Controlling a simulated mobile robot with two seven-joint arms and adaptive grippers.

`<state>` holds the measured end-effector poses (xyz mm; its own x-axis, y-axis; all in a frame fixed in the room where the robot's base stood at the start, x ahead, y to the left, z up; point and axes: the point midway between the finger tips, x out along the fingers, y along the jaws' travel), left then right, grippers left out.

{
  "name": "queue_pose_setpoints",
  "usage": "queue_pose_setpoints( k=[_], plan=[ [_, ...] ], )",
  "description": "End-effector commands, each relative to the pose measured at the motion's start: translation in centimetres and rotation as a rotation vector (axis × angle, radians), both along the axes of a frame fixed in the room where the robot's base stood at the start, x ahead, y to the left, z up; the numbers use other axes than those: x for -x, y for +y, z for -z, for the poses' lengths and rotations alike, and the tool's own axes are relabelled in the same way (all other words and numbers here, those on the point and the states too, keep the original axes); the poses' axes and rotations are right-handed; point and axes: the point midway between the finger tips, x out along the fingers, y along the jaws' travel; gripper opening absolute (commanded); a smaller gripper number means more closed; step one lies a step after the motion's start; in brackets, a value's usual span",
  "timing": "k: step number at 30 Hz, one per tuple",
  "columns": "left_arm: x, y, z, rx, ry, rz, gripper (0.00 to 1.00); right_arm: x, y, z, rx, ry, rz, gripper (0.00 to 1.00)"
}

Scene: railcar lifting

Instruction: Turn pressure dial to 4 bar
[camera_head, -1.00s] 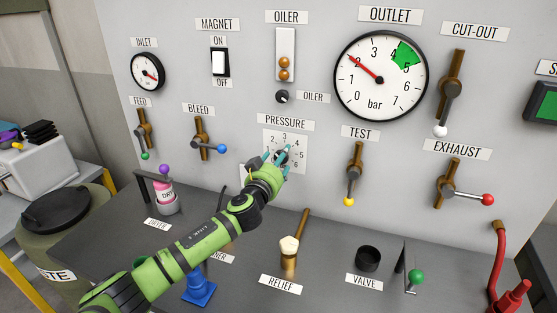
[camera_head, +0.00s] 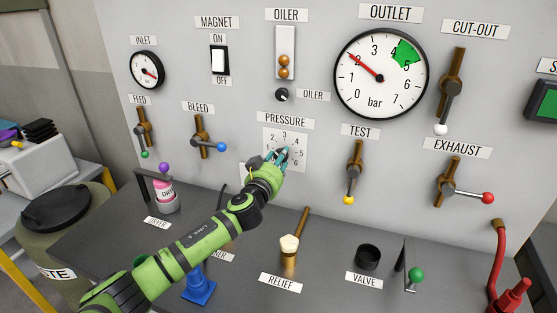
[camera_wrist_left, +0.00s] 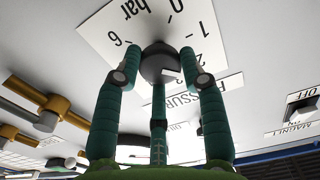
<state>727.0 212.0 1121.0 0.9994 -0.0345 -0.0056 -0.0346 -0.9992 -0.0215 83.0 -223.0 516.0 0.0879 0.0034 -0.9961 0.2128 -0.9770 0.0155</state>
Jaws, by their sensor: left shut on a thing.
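The pressure dial is a dark round knob (camera_wrist_left: 158,64) on a white scale plate (camera_head: 300,139) under the PRESSURE label. My left gripper (camera_head: 280,156) is at the dial in the head view and covers most of the knob there. In the left wrist view its teal fingers (camera_wrist_left: 160,80) are shut around the knob. The plate's 0 bar, 1 and 6 show there; which number the knob points to I cannot tell. The outlet gauge (camera_head: 381,90) has its red needle near 2 and a green band around 4 to 5. My right gripper is not in view.
The bleed valve (camera_head: 204,140) is left of the dial, the test valve (camera_head: 354,172) right. The oiler knob (camera_head: 282,95) is just above.

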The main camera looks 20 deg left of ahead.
Motion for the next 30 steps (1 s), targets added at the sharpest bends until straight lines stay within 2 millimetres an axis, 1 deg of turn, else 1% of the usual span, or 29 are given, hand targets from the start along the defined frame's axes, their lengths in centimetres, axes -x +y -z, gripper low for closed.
queue_pose_setpoints(
  k=[1, 7, 11, 30],
  plan=[
    [-0.15, 0.13, -0.97, -0.005, -0.016, -0.002, 0.08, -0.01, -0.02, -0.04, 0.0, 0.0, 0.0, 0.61],
    [-0.16, 0.1, -1.04, -0.06, -0.02, -0.002, 0.08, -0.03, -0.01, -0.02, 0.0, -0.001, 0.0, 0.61],
    [-0.15, 0.06, -1.04, -0.138, -0.023, -0.002, 0.08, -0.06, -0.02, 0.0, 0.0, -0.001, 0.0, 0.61],
    [-0.14, -0.26, -1.1, -0.732, -0.045, -0.001, 0.08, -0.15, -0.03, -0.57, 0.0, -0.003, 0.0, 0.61]
  ],
)
